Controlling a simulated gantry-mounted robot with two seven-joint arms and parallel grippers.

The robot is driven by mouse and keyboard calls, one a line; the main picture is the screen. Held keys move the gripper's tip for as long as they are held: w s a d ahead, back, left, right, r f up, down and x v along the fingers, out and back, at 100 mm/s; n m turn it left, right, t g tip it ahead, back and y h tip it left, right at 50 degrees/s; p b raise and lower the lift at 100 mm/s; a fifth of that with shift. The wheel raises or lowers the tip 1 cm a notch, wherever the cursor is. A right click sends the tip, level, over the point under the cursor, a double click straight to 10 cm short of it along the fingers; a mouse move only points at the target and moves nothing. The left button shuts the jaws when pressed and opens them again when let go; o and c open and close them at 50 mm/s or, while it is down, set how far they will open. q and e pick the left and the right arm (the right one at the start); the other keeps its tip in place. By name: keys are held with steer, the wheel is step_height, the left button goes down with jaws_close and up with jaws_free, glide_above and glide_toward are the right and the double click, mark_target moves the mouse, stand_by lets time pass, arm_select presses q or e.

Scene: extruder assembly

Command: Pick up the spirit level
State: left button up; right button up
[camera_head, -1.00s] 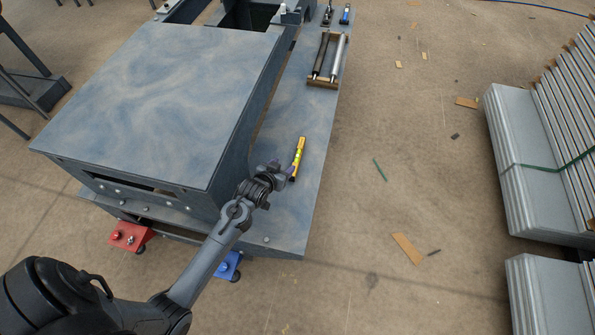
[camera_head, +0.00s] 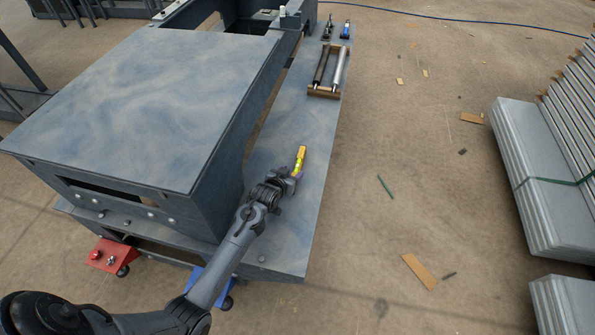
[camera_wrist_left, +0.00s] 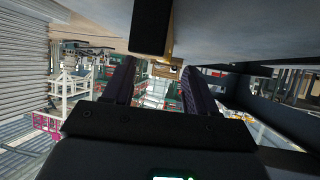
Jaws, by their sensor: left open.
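The yellow spirit level (camera_head: 300,158) lies on the blue-grey shelf of the machine (camera_head: 290,225), lengthwise away from me. My left gripper (camera_head: 292,180) is low over the shelf at the level's near end and covers part of it in the head view. In the left wrist view the level's black end (camera_wrist_left: 151,28), with a thin yellow edge, shows at the top middle. The two fingers of my left gripper (camera_wrist_left: 157,72) stand apart below it, with a gap between them. I cannot tell whether they touch the level. My right gripper is not in view.
A large raised blue-grey plate (camera_head: 145,100) stands left of the shelf. A wooden holder with rollers (camera_head: 323,91) and small tools (camera_head: 345,29) lie farther along the shelf. Stacked grey panels (camera_head: 530,180) stand on the floor at right. The shelf around the level is clear.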

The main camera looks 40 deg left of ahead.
mark_target(296, 167)
arm_select(q)
steer(key=shift+w+a+f+b, duration=0.1)
steer(key=shift+w+f+b, duration=0.25)
steer(key=shift+b, duration=0.2)
steer(key=b+x, duration=0.3)
steer(key=x, duration=0.1)
steer(key=shift+w+a+r, duration=0.15)
steer(key=shift+w+r, duration=0.05)
steer(key=shift+c, duration=0.4)
jaws_close()
